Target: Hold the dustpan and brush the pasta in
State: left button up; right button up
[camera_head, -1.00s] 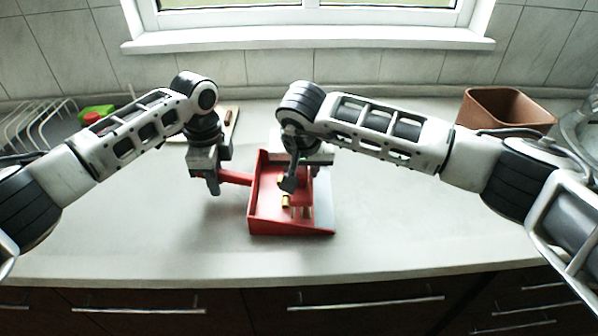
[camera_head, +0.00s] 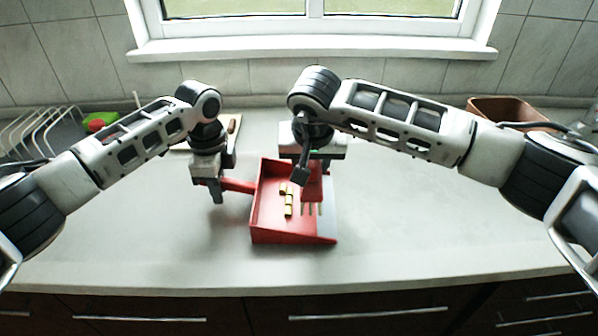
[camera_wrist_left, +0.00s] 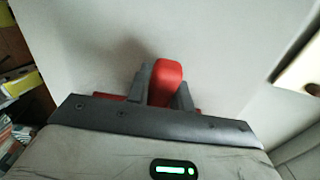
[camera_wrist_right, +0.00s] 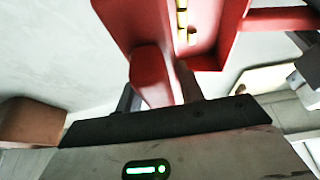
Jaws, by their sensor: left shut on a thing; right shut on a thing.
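The red dustpan (camera_head: 270,200) rests on the counter with its open edge to the right. My left gripper (camera_head: 214,190) is shut on its handle, which also shows in the left wrist view (camera_wrist_left: 165,80). Several yellow pasta pieces (camera_head: 288,205) lie in a row in the pan, also visible in the right wrist view (camera_wrist_right: 184,20). My right gripper (camera_head: 304,160) is shut on the red brush (camera_head: 312,182). The brush's pale bristles (camera_head: 312,209) point down over the open side of the pan, right of the pasta. I cannot tell whether they touch the pan.
A dish rack (camera_head: 35,132) with a green and red item stands at the back left. A light board (camera_head: 235,125) lies behind my left gripper. A brown container (camera_head: 508,108) stands at the back right. The front counter is clear.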

pick_arm(q)
jog(key=o, duration=1)
notch_tip(320, 180, up, 12)
jog(key=shift+f, duration=0.2)
pick_arm(e)
jog(key=shift+r+p, duration=0.55)
notch_tip(320, 180, up, 3)
jog(key=p, duration=0.2)
jog(key=shift+f+p, duration=0.15)
jog(key=shift+p, duration=0.2)
pick_arm(q)
notch_tip(320, 180, up, 6)
jog(key=shift+r, duration=0.25)
